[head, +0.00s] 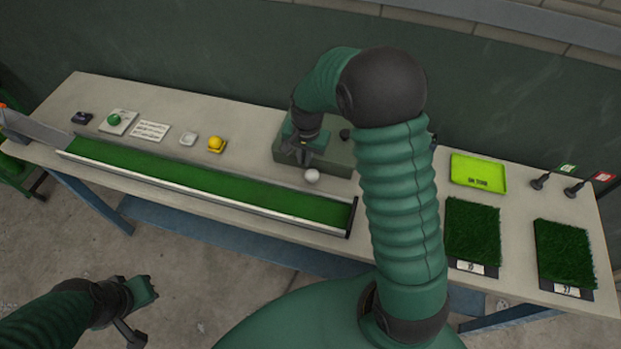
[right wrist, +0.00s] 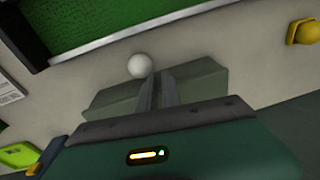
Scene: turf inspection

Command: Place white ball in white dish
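The white ball (head: 311,175) rests on the table just in front of a low grey-green block. In the right wrist view the ball (right wrist: 139,66) lies at the fingertips, slightly left of them. My right gripper (head: 303,156) points down just above and behind the ball. Its fingers (right wrist: 158,76) are close together with a narrow gap, nothing visible between them; contact with the ball is unclear. The small white dish (head: 188,139) sits left along the table and looks empty. My left gripper (head: 143,308) hangs low left, off the table; its finger state is unclear.
A long green turf channel (head: 200,179) runs along the front edge. A yellow ball in a yellow dish (head: 216,145) stands between block (head: 290,157) and white dish. Left are a card (head: 152,131) and green ball (head: 114,119). A lime tray (head: 478,173) and turf samples lie right.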

